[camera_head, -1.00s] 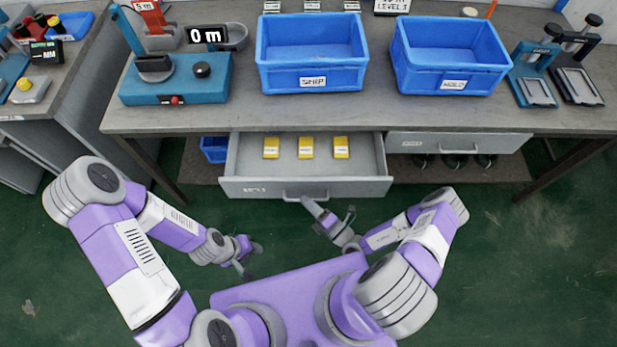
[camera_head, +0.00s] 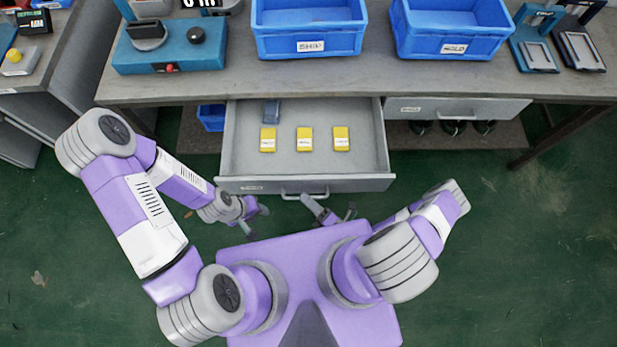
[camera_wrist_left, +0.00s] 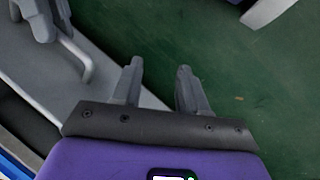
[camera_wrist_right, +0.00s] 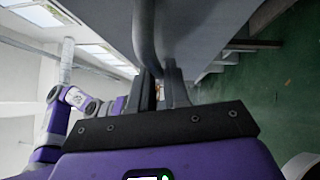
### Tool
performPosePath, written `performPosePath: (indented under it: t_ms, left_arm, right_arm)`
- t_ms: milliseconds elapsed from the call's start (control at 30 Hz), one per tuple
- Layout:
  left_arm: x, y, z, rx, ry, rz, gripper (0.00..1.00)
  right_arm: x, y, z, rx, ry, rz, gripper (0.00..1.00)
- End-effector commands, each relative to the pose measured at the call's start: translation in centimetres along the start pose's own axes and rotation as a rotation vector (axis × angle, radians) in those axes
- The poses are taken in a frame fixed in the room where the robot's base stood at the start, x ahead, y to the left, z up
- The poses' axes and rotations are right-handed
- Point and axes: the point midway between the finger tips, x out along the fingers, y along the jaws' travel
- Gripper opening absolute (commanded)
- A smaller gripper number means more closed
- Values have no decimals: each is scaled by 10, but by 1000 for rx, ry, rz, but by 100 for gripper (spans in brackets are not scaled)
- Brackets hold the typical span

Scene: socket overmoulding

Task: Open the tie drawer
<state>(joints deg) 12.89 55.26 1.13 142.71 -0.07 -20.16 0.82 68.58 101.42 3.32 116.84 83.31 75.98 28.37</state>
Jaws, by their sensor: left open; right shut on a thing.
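The tie drawer (camera_head: 240,150) is pulled out from under the bench in the head view. Several yellow labelled pieces, one of them here (camera_head: 305,139), and a dark blue-grey block (camera_head: 271,112) lie inside it. Its bar handle (camera_head: 290,193) is on the front face; it also shows large in the right wrist view (camera_wrist_right: 147,35). My right gripper (camera_head: 322,209) is at the handle, its fingers (camera_wrist_right: 165,88) shut on the bar. My left gripper (camera_head: 258,220) is open and empty, to the left of the handle over the floor; its parted fingers show in the left wrist view (camera_wrist_left: 157,85).
A closed drawer (camera_head: 490,107) sits to the right under the same bench. Blue bins (camera_head: 310,43) (camera_head: 453,47) and a teal device (camera_head: 190,60) stand on the benchtop (camera_head: 350,84). The green floor (camera_head: 540,230) is clear at the right.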

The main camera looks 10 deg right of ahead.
Motion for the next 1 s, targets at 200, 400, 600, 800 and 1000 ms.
performPosePath:
  t_ms: [200,400,600,800,1000]
  left_arm:
    - [0,0,0,0,0,0,43]
    - [0,0,0,0,0,0,43]
    - [0,0,0,0,0,0,43]
    - [-1,0,0,0,0,0,43]
    - [-1,0,0,0,0,0,43]
  right_arm:
    - [0,0,0,0,-1,1,34]
    - [0,0,0,0,0,0,38]
    - [-7,0,0,0,0,-2,38]
    - [-40,-1,1,-1,-1,-4,38]
    - [-68,-1,1,-1,-1,-3,38]
